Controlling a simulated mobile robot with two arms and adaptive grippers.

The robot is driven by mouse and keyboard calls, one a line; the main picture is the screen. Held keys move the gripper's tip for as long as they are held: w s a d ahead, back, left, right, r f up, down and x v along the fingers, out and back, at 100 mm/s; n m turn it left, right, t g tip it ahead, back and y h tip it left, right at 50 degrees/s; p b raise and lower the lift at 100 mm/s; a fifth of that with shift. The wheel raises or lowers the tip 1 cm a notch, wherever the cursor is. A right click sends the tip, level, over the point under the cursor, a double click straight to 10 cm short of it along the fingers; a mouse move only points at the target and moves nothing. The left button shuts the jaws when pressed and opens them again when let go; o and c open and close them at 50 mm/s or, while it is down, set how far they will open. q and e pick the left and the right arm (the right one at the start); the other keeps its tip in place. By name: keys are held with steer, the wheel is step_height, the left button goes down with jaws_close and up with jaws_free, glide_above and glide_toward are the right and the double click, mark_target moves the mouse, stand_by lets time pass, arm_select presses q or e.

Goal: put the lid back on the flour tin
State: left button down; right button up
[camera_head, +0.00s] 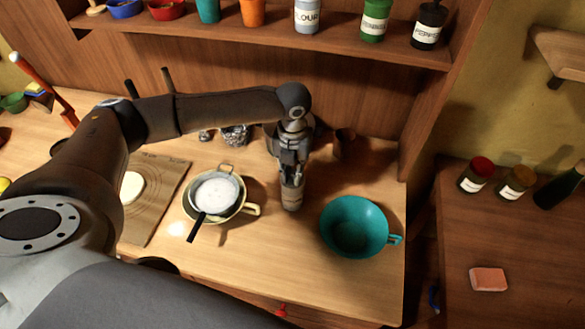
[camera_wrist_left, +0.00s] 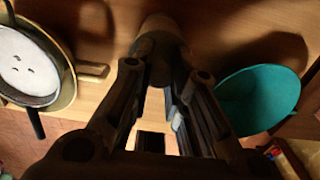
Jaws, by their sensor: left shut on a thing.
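A white tin labelled FLOUR (camera_head: 306,17) stands on the wall shelf at the top of the head view; its top is cut off, so I cannot tell whether a lid is on it. My left gripper (camera_head: 291,172) points down over the counter, below and in front of that shelf. It is shut on a tan, roughly cylindrical object (camera_head: 291,194), which also shows dark and shaded in the left wrist view (camera_wrist_left: 158,45). I cannot tell whether this object is the lid. No separate lid is clearly visible. My right gripper is out of view.
A sieve of white powder (camera_head: 215,192) rests on a cream bowl (camera_head: 247,209) left of the gripper. A teal bowl (camera_head: 354,227) stands to its right. A dark cup (camera_head: 344,142) is behind. Green (camera_head: 375,20) and black (camera_head: 428,25) jars share the shelf.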

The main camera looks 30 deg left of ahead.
arm_select(q)
steer(key=c, duration=0.9)
jaws_free()
steer(key=shift+o, duration=0.2)
steer(key=shift+r+p, duration=1.25)
steer(key=shift+p, duration=0.15)
steer(key=shift+r+p, duration=0.55)
steer(key=shift+r, duration=1.7)
jaws_close()
